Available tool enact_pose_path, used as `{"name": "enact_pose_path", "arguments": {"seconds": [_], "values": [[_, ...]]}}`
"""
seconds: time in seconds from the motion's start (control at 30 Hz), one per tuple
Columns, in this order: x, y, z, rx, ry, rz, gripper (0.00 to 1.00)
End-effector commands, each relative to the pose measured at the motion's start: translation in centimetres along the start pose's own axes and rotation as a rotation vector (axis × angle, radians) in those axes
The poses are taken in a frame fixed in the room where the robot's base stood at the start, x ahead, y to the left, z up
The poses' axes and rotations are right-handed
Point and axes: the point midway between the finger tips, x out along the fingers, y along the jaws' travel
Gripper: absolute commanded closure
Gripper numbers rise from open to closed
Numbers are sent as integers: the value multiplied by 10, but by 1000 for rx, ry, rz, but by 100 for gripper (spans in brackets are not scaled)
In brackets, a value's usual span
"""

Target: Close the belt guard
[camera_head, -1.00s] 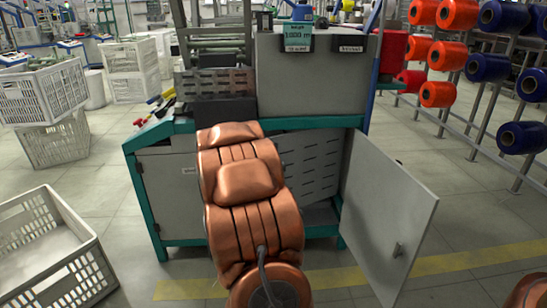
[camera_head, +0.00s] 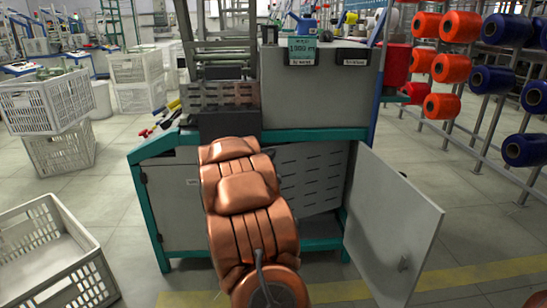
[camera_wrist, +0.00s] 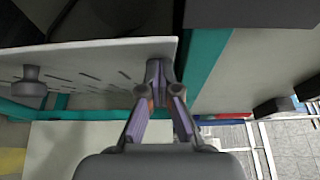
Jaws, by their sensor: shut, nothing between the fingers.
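A grey slotted panel (camera_head: 318,178), which looks like the belt guard, stands at the open front of the machine, right of my arm. It looks slanted, and my arm hides its left part. In the wrist view, a slotted panel (camera_wrist: 100,72) with a dark knob (camera_wrist: 30,83) at left appears to be the same one. My gripper (camera_wrist: 156,70) is shut and empty, its fingertips at that panel's right end. I cannot tell whether they touch it. The head view hides my gripper behind my copper arm.
A plain grey door (camera_head: 390,220) stands swung out at the machine's right. The machine's teal frame (camera_head: 155,222) surrounds the bay. A white crate (camera_head: 55,250) stands on the floor at front left. Racks with orange and blue bobbins (camera_head: 490,80) are at right.

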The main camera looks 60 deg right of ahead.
Motion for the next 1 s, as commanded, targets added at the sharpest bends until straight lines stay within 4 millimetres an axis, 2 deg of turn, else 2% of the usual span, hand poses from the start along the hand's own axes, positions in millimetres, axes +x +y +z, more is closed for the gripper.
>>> {"name": "enact_pose_path", "arguments": {"seconds": [0.4,0.6,1.0], "values": [[38,-2,33,3,2,1,100],[53,0,43,-1,4,2,100],[60,0,46,-2,6,-1,100]]}}
